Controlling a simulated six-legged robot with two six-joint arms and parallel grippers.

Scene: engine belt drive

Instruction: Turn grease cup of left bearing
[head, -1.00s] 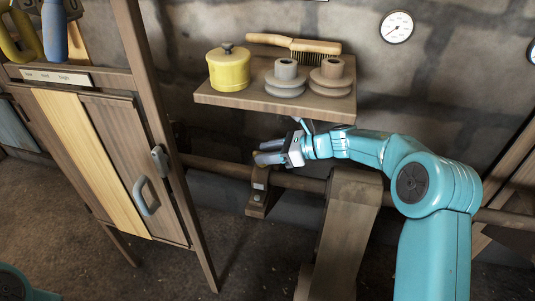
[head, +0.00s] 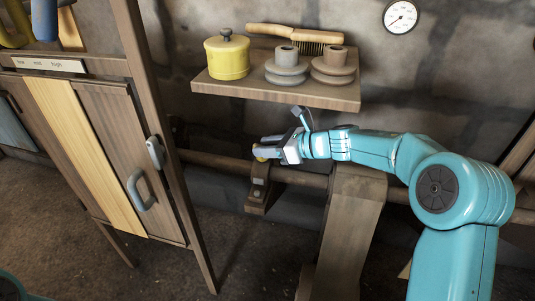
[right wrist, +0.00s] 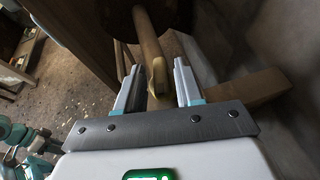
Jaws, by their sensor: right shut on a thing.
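The left bearing (head: 259,190) is a brown block around the long horizontal shaft (head: 215,161), below the shelf. Its small yellow grease cup (head: 260,157) sits on top, partly hidden by my fingers. My right gripper (head: 266,147) reaches in from the right and is shut on the grease cup. In the right wrist view the yellow cup (right wrist: 158,77) shows between the two fingers of the right gripper (right wrist: 156,83). My left gripper is not in view.
A wooden shelf (head: 225,89) hangs just above my right gripper, holding a yellow pot (head: 227,59), a brush (head: 290,37) and two pulleys. A wide belt (head: 350,220) hangs over the shaft to the right. A wooden cabinet (head: 112,150) stands left.

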